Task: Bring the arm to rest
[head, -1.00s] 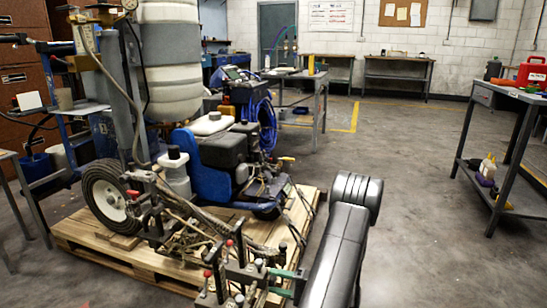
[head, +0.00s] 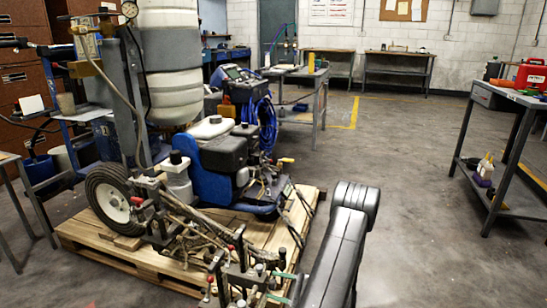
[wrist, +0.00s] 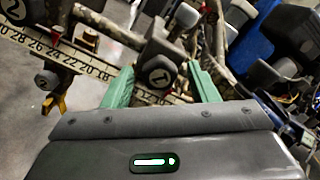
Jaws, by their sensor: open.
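My gripper (wrist: 163,80) shows in the wrist view with its two green fingers apart. Dark knobs stand beyond them; the knob marked 1 (wrist: 158,75) appears between the fingers, and I cannot tell how far off it is. In the head view my black arm reaches forward at the bottom centre, and the gripper (head: 279,287) is low beside it, near the front of the line striper (head: 222,160). The gripper is partly hidden there by levers and my arm. I see nothing held in it.
The striper stands on a wooden pallet (head: 140,262), with hoses and red-topped levers near my gripper. A numbered scale bar (wrist: 60,53) runs close by in the wrist view. A grey metal table (head: 497,92) stands at the right. The floor (head: 420,200) between is open.

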